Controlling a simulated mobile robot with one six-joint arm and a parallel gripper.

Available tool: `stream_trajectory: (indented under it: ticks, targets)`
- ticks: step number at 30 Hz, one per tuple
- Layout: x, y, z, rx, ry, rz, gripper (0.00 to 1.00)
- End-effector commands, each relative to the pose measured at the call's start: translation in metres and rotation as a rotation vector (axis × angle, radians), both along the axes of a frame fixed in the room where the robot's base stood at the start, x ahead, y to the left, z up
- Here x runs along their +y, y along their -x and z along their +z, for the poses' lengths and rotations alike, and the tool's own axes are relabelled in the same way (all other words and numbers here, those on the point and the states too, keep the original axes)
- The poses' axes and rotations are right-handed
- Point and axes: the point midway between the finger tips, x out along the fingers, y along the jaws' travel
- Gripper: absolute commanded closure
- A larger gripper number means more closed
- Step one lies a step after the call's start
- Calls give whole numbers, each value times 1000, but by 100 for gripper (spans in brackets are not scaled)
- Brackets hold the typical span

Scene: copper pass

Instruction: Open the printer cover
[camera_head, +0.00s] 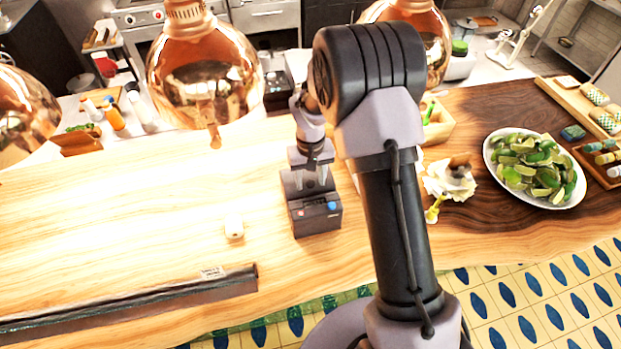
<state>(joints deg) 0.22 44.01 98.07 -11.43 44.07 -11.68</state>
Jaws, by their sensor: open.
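The printer (316,217) is a small dark grey box on the light wooden counter, near the picture's middle. Its front face has a small blue button and a reddish mark. My gripper (311,179) is open and points down at the printer's top, its two pale fingers apart over the back part. I cannot tell whether the fingers touch the cover. The gripper and my arm hide part of the printer's top and back, so the cover's exact position is unclear.
A small white object (234,229) lies left of the printer. A dark rail (130,304) runs along the counter's front left. Copper lamps (205,75) hang low over the counter. A plate of limes (535,170) stands at the right. The left counter is mostly clear.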

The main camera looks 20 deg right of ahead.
Motion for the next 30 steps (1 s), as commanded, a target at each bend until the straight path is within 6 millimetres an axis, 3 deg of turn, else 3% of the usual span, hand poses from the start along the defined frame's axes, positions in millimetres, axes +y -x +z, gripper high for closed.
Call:
stream_trajectory:
  ticks: [7,14,30]
  targets:
    - [0,0,-1,0,0,0,55]
    - [0,0,-1,0,0,0,100]
    - [0,0,0,-1,0,0,100]
